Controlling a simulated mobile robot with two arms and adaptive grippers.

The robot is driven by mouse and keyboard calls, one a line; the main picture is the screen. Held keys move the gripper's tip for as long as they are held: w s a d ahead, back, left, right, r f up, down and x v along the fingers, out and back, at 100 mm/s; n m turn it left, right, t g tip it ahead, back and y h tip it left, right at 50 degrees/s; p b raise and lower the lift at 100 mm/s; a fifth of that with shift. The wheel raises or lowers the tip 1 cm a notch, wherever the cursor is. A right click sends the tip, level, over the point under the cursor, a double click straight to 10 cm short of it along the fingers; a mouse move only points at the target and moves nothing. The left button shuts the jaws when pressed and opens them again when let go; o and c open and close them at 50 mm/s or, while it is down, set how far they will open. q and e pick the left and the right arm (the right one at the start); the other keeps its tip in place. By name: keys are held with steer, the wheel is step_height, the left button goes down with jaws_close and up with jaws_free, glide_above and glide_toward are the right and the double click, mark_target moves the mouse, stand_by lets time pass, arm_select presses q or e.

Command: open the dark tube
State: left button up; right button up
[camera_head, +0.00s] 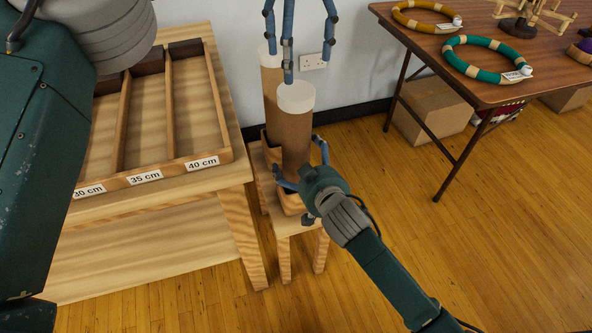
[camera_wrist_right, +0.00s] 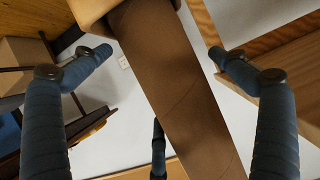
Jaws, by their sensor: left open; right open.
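The dark tube (camera_head: 296,138) is a brown cardboard cylinder with a whitish cap (camera_head: 296,97) on its top. It stands upright in a wooden holder (camera_head: 291,203) on a small stool. My left gripper (camera_head: 299,58) comes down from above, open, its fingers spread over the cap; one fingertip overlaps the cap's edge, and I cannot tell whether it touches. My right gripper (camera_head: 299,165) is open with its fingers around the lower tube. In the right wrist view the tube (camera_wrist_right: 178,85) runs between its spread fingers, with gaps at both sides.
A second, lighter-capped tube (camera_head: 270,80) stands close behind. A wooden rack (camera_head: 165,172) with labels for 30, 35 and 40 cm is at left. A brown table (camera_head: 500,92) at right bears coloured rings (camera_head: 487,57). A cardboard box (camera_head: 435,110) sits beneath it. The floor at lower right is clear.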

steer(key=shift+w+a+f, duration=0.15)
steer(key=shift+w+f, duration=0.05)
steer(key=shift+w, duration=0.2)
steer(key=shift+c, duration=0.2)
arm_select(q)
steer(key=shift+o, duration=0.4)
arm_select(e)
steer(key=c, duration=1.7)
steer(key=shift+c, duration=0.2)
